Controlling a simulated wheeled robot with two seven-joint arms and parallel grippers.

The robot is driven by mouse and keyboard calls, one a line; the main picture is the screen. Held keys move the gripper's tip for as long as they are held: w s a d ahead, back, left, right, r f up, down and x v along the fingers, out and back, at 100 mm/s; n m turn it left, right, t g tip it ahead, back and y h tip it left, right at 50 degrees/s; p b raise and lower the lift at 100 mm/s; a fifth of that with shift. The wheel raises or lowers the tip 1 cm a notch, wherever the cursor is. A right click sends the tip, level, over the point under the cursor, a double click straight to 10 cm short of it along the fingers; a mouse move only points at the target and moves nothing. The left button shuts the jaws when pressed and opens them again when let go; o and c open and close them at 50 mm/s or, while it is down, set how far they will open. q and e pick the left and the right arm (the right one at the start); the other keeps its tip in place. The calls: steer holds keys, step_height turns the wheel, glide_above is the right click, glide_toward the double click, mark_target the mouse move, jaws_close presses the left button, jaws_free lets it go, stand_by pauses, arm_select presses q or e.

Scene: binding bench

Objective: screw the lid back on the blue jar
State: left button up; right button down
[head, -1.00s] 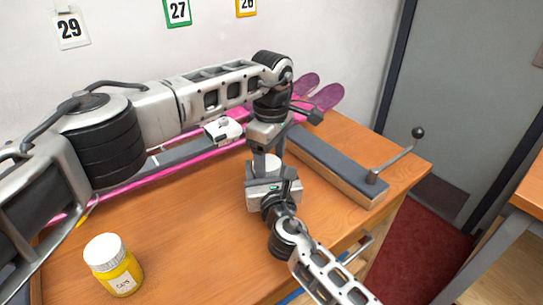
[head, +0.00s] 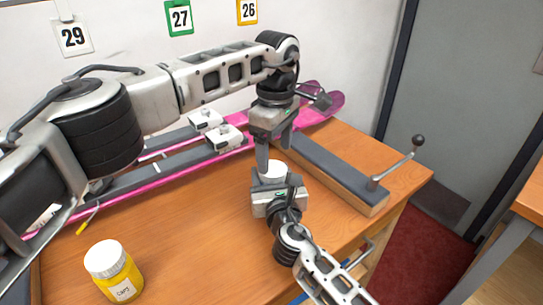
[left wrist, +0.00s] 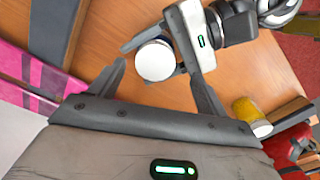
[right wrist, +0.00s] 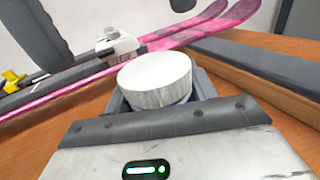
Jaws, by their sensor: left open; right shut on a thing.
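My right gripper (head: 276,187) is shut on the blue jar (right wrist: 183,100). The jar is mostly hidden between the fingers, with only a sliver of blue showing under the lid in the right wrist view. The round white lid (right wrist: 155,78) sits on top of the jar; it also shows in the head view (head: 273,171) and the left wrist view (left wrist: 155,61). I cannot tell how tight it is. My left gripper (left wrist: 158,77) is open and points down above the lid, its fingers spread to either side and apart from it.
A yellow jar (head: 119,284) with a white lid stands at the front left of the bench (head: 190,220). Pink skis (head: 325,104) with white bindings lie along the back. A grey-topped block (head: 335,170) with a lever lies to the right. The bench's front middle is clear.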

arm_select(q)
steer(key=shift+w+a+f, duration=0.1)
arm_select(e)
steer(key=shift+a, duration=0.1)
arm_select(q)
steer(key=o, duration=0.5)
steer(key=shift+w+a, duration=0.1)
steer(key=shift+a, duration=0.05)
arm_select(e)
steer(key=shift+a+r, duration=0.15)
steer(key=shift+a, duration=0.05)
steer(key=shift+r, duration=0.1)
arm_select(q)
step_height(320, 180, up, 12)
steer(key=shift+f, duration=0.1)
arm_select(e)
steer(key=shift+c, duration=2)
jaws_free()
arm_select(q)
steer(key=shift+r+p, duration=0.35)
steer(key=shift+r, duration=0.05)
arm_select(e)
steer(key=s+d, duration=0.1)
steer(key=s, duration=0.4)
steer(key=s+d, duration=0.1)
steer(key=s, duration=0.4)
steer(key=s+d, duration=0.1)
steer(key=s, duration=0.4)
steer(key=shift+s, duration=0.35)
